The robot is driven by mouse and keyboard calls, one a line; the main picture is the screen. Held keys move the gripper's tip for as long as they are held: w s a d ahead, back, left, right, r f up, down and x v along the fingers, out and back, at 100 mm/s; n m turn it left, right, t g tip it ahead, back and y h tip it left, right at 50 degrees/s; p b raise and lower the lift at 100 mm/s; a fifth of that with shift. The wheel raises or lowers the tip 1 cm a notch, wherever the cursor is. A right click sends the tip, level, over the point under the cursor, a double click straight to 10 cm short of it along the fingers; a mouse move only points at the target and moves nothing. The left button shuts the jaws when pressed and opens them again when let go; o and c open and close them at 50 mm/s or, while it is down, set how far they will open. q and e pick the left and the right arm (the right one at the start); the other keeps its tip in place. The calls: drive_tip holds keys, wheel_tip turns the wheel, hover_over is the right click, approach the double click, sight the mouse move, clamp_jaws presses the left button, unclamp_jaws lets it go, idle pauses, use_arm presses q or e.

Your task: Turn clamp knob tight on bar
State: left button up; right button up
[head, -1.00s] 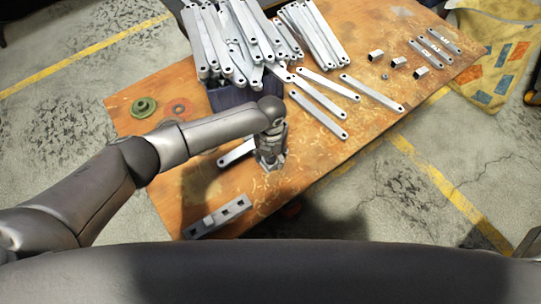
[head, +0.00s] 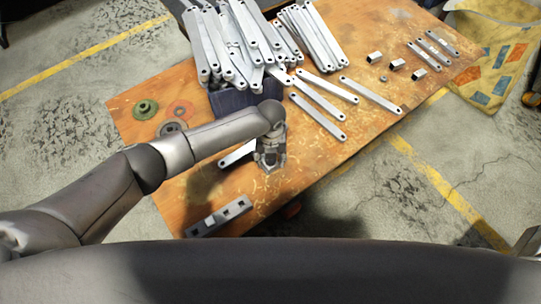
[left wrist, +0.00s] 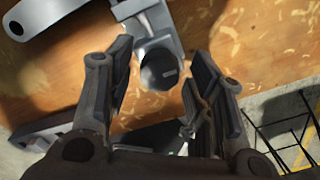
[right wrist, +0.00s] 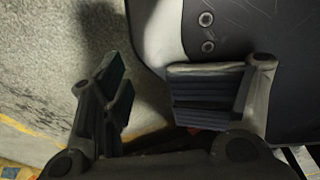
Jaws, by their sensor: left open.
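A clamp (left wrist: 151,22) of grey metal shows in the left wrist view, with a round dark knob (left wrist: 160,70) facing my camera. My left gripper (left wrist: 161,58) is open, with one finger on each side of the knob; I cannot tell if either touches it. In the head view my left gripper (head: 270,161) points down over the table beside a grey bar (head: 236,154), and hides the clamp. The bar's holed end (left wrist: 35,20) shows at the upper left of the left wrist view. My right gripper (right wrist: 160,88) is open and empty, away from the table.
On the wooden table (head: 180,190), a dark bin (head: 232,100) holds many brackets. A slotted grey block (head: 218,216) lies at the near edge. Green (head: 145,109) and red discs (head: 181,109) lie left. Loose bars (head: 318,114) and small blocks (head: 397,63) lie right.

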use_arm(q)
drive_tip(key=shift+n+p, duration=0.45)
drive_tip(key=shift+n, duration=1.05)
drive_tip(key=n+p, duration=0.2)
drive_tip(key=n, duration=0.3)
drive_tip(key=shift+n+p, duration=0.35)
drive_tip(key=shift+n, duration=0.05)
drive_tip(key=n+p, duration=0.1)
drive_tip(key=n, duration=0.2)
drive_tip(key=shift+n, duration=0.4)
drive_tip(key=shift+n+p, duration=0.3)
drive_tip(key=shift+n, duration=0.5)
use_arm(e)
drive_tip(key=shift+s+d+r, duration=0.25)
drive_tip(key=shift+s+r, duration=0.7)
drive_tip(key=shift+s, duration=0.05)
drive_tip(key=shift+s+d+r, duration=0.25)
drive_tip(key=shift+s+r, duration=0.65)
drive_tip(key=shift+s, duration=0.1)
use_arm(q)
drive_tip(key=c, duration=0.9)
drive_tip(key=shift+c, duration=0.2)
